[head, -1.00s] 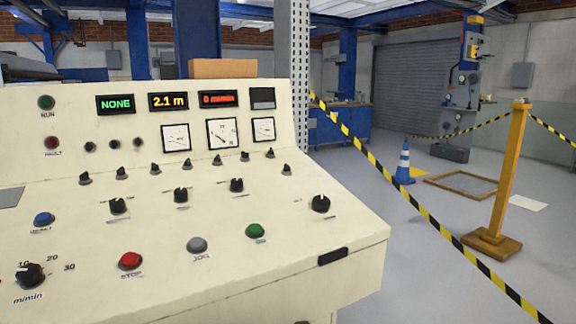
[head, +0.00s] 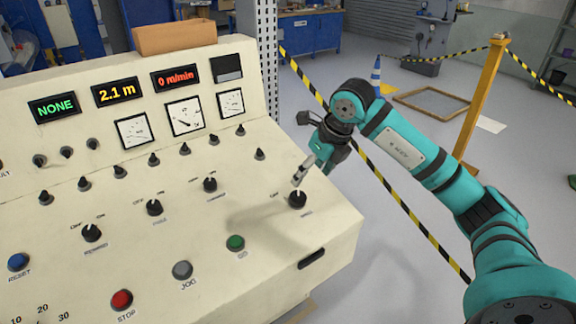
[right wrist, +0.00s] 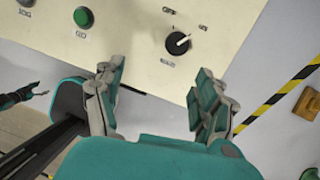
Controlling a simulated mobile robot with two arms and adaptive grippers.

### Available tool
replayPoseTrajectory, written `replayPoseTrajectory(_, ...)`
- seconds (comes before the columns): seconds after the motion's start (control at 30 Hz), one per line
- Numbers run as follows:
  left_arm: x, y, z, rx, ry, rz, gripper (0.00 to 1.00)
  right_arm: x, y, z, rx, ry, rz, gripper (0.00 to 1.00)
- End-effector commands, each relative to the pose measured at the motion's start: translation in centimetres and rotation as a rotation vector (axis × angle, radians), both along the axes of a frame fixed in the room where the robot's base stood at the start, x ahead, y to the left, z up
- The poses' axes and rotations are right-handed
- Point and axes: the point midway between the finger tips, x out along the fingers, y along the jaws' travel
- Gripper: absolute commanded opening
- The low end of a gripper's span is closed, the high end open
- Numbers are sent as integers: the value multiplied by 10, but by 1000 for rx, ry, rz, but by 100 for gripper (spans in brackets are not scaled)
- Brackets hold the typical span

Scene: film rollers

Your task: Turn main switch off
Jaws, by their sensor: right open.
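The main switch is a black rotary knob (head: 298,199) at the right end of the cream control panel (head: 215,265). In the right wrist view the knob (right wrist: 178,42) has OFF and ON marks above it, and its white pointer line leans to the right, toward ON. My right gripper (head: 303,172) is just above and behind the knob, apart from it. In the right wrist view its fingers (right wrist: 162,70) are spread and empty, with the knob ahead of the gap. Part of my left gripper (right wrist: 38,92) seems to show at the left edge there, small and unclear.
A green button (head: 235,242), a grey one (head: 182,270) and a red STOP button (head: 122,299) lie left of the switch. Several other knobs stand in rows.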

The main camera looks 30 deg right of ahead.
Motion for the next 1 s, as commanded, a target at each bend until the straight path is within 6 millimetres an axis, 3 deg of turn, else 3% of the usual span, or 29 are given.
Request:
replayPoseTrajectory(0.03,-13,3,6,7,33,3,62,2,-12,14,-28,-9,-28,72)
replayPoseTrajectory(0.1,-23,5,5,13,58,4,62,4,-21,18,-48,-15,-49,72)
replayPoseTrajectory(0.27,-26,6,5,15,66,4,62,9,-23,5,-54,-14,-57,72)
replayPoseTrajectory(0.8,-24,6,23,14,62,3,62,51,-16,-99,-50,-14,-55,72)
replayPoseTrajectory(1.0,-24,6,27,13,63,3,62,64,-15,-128,-50,-18,-55,72)
